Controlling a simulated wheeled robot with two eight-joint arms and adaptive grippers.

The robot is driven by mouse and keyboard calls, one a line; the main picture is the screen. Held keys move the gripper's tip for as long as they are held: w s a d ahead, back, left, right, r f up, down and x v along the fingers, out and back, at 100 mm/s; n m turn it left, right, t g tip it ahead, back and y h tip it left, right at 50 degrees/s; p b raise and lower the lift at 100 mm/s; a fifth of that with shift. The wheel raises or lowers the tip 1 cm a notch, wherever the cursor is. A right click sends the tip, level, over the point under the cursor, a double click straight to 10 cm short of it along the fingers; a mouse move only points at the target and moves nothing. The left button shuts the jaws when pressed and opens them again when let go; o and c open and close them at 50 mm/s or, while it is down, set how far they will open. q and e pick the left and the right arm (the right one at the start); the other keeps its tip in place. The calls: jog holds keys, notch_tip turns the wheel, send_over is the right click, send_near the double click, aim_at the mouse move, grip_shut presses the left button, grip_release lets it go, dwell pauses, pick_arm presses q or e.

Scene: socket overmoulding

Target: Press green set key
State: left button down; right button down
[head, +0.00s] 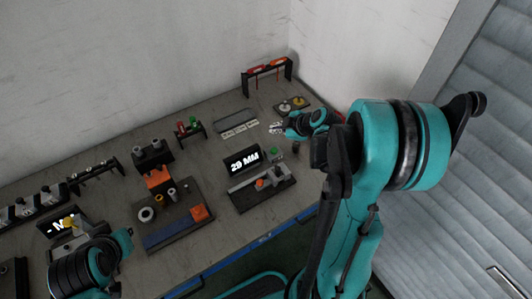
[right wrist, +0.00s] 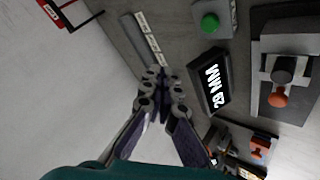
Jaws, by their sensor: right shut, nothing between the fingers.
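The green set key is a round green button (right wrist: 209,22) on a small grey box (right wrist: 226,12) at the top of the right wrist view. It also shows as a small green spot in the head view (head: 274,151), right of the display reading "29 MM" (head: 242,159). My right gripper (head: 275,128) is above the table, behind and apart from the button. In the right wrist view its fingers (right wrist: 160,75) are together with nothing between them.
A gauge fixture with an orange knob (head: 260,184) stands in front of the display. A pale labelled strip (head: 237,123) lies behind it. A black rack with red-handled tools (head: 267,67) stands at the back. Another station with an orange block (head: 199,213) is to the left.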

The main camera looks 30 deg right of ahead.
aim_at(275, 151)
jog(key=shift+d, duration=0.15)
jog(key=shift+f, duration=0.15)
notch_tip(275, 151, down, 8)
jog(key=b, duration=0.6)
jog(key=shift+b, duration=0.4)
jog(key=shift+f+b, duration=0.3)
dwell(0.7)
jog(key=shift+f+b, duration=0.4)
jog(key=shift+f+b, duration=0.45)
dwell(0.6)
jog(key=shift+r, duration=0.15)
jog(key=shift+r+p, duration=0.7)
jog(key=shift+r, duration=0.1)
